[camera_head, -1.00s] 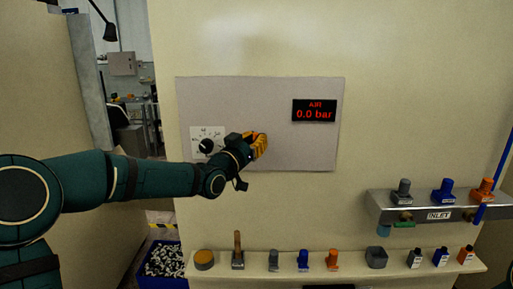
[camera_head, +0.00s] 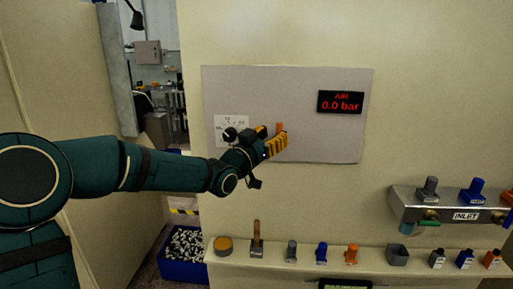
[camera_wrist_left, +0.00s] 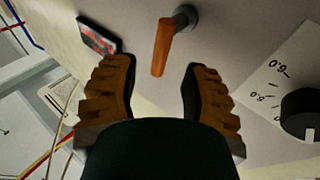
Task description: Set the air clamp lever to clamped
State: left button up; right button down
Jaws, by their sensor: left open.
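The air clamp lever shows in the left wrist view as an orange-brown handle (camera_wrist_left: 162,48) on a grey round pivot (camera_wrist_left: 185,17). In the head view a bit of the orange lever (camera_head: 279,127) shows just above my left gripper, which hides the rest. My left gripper (camera_head: 278,146) is open at the grey panel (camera_head: 300,88). In the left wrist view the lever's free end lies between and just beyond the open fingertips (camera_wrist_left: 157,72), with a gap on each side. My right gripper is not in view.
A black knob (camera_head: 230,135) on a white dial plate sits left of the gripper, and large at right in the left wrist view (camera_wrist_left: 300,110). Below is a shelf (camera_head: 375,262) with several small parts. An INLET manifold (camera_head: 405,206) projects at right. A blue bin (camera_head: 183,268) stands lower left.

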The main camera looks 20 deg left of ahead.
pick_arm(q)
jog(key=v, duration=0.8)
jog(key=shift+s, duration=0.25)
jog(key=s+d+f+n+g+y, duration=0.1)
jog(key=d+f+n+g, duration=0.25)
jog(key=f, duration=1.25)
jog(key=s+d+f+n+g+y, duration=0.15)
jog(key=d+f+g, duration=0.3)
jog(key=f, duration=1.05)
jog(key=s+d+f+g, duration=0.3)
jog(key=s+f+g, duration=0.1)
jog(key=s+f, duration=0.5)
jog(key=s+d+f+g+b, duration=0.1)
jog(key=s+d+f+g, duration=0.2)
jog(key=s+f, duration=0.7)
jog(key=shift+s+d+f+g, duration=0.2)
jog(key=shift+s+f+g, duration=0.05)
jog(key=shift+g, duration=0.85)
